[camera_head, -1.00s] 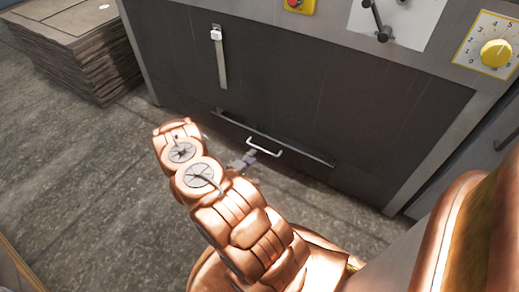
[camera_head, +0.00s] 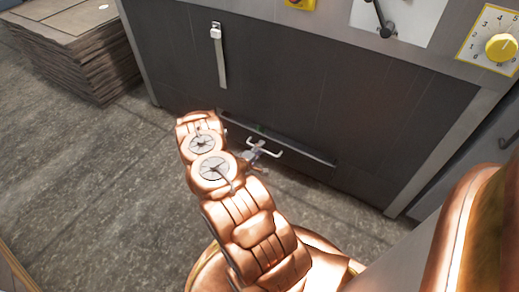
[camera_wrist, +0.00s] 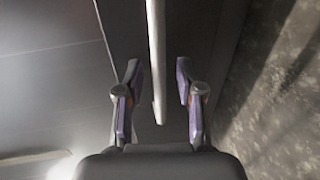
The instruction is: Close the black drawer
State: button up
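In the wrist view the handle (camera_wrist: 157,50) runs as a light upright bar between the two purple-edged fingers of my gripper (camera_wrist: 157,70). The fingers are apart, with a gap on both sides of the bar, and hold nothing.
The dark machine panel (camera_head: 330,90) rises above the drawer, with a metal latch strip (camera_head: 219,55) and a yellow dial (camera_head: 501,48). A stack of brown sheets (camera_head: 75,50) stands at the left. The grey floor (camera_head: 90,170) at the left is clear.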

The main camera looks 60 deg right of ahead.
jog(key=shift+c, duration=0.3)
grip_shut()
dwell(0.3)
